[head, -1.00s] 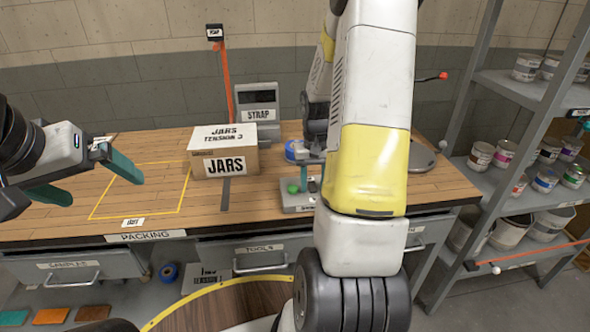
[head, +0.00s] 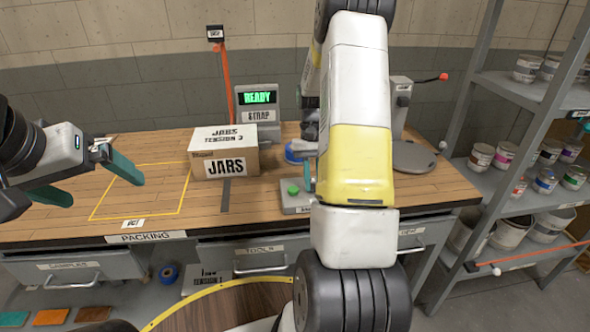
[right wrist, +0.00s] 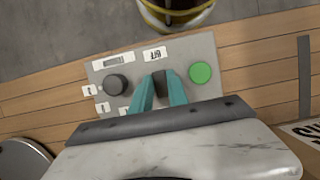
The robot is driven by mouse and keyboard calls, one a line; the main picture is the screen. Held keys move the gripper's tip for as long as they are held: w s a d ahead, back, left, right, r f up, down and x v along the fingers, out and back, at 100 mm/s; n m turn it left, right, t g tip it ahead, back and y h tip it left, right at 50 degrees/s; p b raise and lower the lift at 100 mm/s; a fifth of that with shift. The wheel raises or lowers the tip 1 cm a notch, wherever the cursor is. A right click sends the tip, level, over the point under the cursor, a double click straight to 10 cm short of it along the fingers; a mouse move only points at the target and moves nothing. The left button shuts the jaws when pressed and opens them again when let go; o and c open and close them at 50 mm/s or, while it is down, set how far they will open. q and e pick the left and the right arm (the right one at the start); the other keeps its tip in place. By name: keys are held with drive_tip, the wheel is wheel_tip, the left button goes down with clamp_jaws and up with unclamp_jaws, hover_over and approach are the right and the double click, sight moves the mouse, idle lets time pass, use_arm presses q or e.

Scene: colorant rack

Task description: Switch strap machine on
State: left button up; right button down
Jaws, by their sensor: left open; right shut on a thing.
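The strap machine (head: 258,115) stands at the back of the bench, and its screen is lit with green "READY". Its control panel (head: 296,209) lies near the front edge, partly hidden by my right arm. In the right wrist view the panel (right wrist: 183,48) carries a black round knob (right wrist: 116,85), a dark switch (right wrist: 162,82) and a green button (right wrist: 201,73). My right gripper (right wrist: 160,93) is shut on the dark switch, with one teal finger on each side. My left gripper (head: 92,175) is open and empty over the bench's left part.
A "JARS" box (head: 224,160) sits left of the panel, beside a dark strip on the bench. A grey machine (head: 414,150) with a round plate stands at the right. A shelf of tins (head: 520,170) stands further right.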

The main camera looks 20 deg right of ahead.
drive_tip(key=c, duration=1.3)
unclamp_jaws()
drive_tip(key=v, duration=0.8)
drive_tip(key=shift+f, duration=0.1)
drive_tip(key=s+a+r+n+t, duration=0.1)
drive_tip(key=s+a+r+t, duration=0.1)
drive_tip(key=s+a+r, duration=0.4)
drive_tip(key=s+a+r+t, duration=0.1)
drive_tip(key=a+r+t, duration=0.25)
drive_tip(key=r, duration=0.45)
drive_tip(key=s+a+r+t, duration=0.1)
drive_tip(key=s+a, duration=0.1)
drive_tip(key=s, duration=0.2)
drive_tip(key=s+a+r+n+t, duration=0.1)
drive_tip(key=s+a+t, duration=0.1)
drive_tip(key=s+a, duration=0.1)
drive_tip(key=s+a+r+n+t+y, duration=0.1)
drive_tip(key=s+a, duration=0.2)
drive_tip(key=s, duration=0.3)
drive_tip(key=shift+r, duration=0.2)
